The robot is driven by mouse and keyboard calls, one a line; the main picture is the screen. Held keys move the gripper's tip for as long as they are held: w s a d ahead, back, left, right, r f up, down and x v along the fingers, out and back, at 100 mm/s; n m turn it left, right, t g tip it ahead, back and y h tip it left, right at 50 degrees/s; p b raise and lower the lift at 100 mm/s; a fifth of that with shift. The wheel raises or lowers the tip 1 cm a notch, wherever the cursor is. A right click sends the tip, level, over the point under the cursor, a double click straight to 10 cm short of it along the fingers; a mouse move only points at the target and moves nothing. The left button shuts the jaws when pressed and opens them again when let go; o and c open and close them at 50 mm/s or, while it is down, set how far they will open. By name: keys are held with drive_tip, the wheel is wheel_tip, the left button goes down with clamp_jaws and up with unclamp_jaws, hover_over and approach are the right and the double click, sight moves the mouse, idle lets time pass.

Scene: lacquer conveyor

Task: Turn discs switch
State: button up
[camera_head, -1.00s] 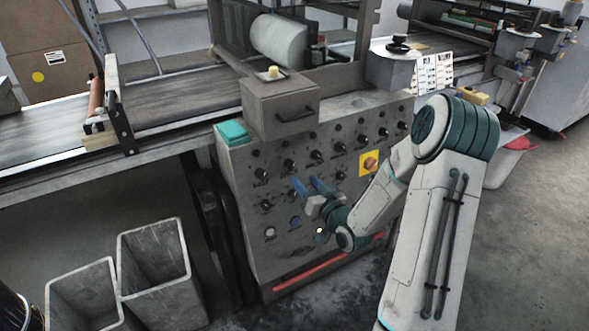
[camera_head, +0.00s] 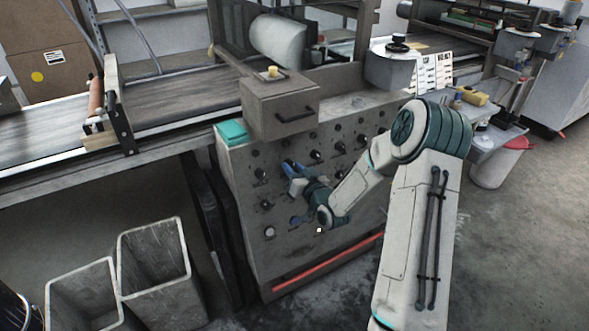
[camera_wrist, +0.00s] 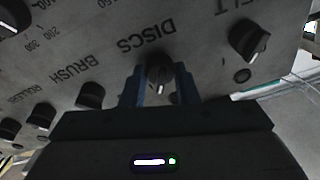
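The discs switch (camera_wrist: 158,72) is a black rotary knob below the upside-down label DISCS in the wrist view, with a pale mark on its lower edge. My gripper (camera_wrist: 160,84) is open, its two blue fingers on either side of the knob with a gap showing on both sides. I cannot tell how deep the knob sits between them. In the head view my gripper (camera_head: 291,167) is at the grey control panel (camera_head: 325,245), and its fingers and wrist hide the discs switch.
The BRUSH knob (camera_wrist: 91,95) and a larger knob (camera_wrist: 250,39) under a partly cut-off label flank the discs switch. A drawer box (camera_head: 265,110) and a teal block (camera_head: 232,131) sit above the panel. Two open grey bins (camera_head: 150,285) stand on the floor at left.

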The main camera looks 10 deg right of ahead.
drive_tip(key=shift+f+b, duration=0.1)
drive_tip(key=shift+b, duration=0.35)
drive_tip(key=n+b, duration=0.2)
drive_tip(key=shift+f+y+b, duration=0.15)
drive_tip(key=shift+y+b, duration=0.15)
drive_tip(key=shift+b, duration=0.05)
drive_tip(key=n+b, duration=0.3)
drive_tip(key=shift+d+g, duration=0.1)
drive_tip(key=shift+g, duration=0.2)
drive_tip(key=n+y+b, duration=0.1)
drive_tip(key=n+b, duration=0.4)
drive_tip(key=shift+g, duration=0.4)
drive_tip(key=shift+d+r+n+g+y+b, duration=0.15)
drive_tip(key=shift+n+b, duration=0.35)
drive_tip(key=shift+n, duration=0.35)
drive_tip(key=shift+a+r+n+g+y+b, duration=0.15)
drive_tip(key=shift+n+b, duration=0.35)
drive_tip(key=shift+n, duration=0.35)
drive_tip(key=shift+d, duration=0.1)
drive_tip(key=o, duration=1)
drive_tip(key=shift+c, duration=0.2)
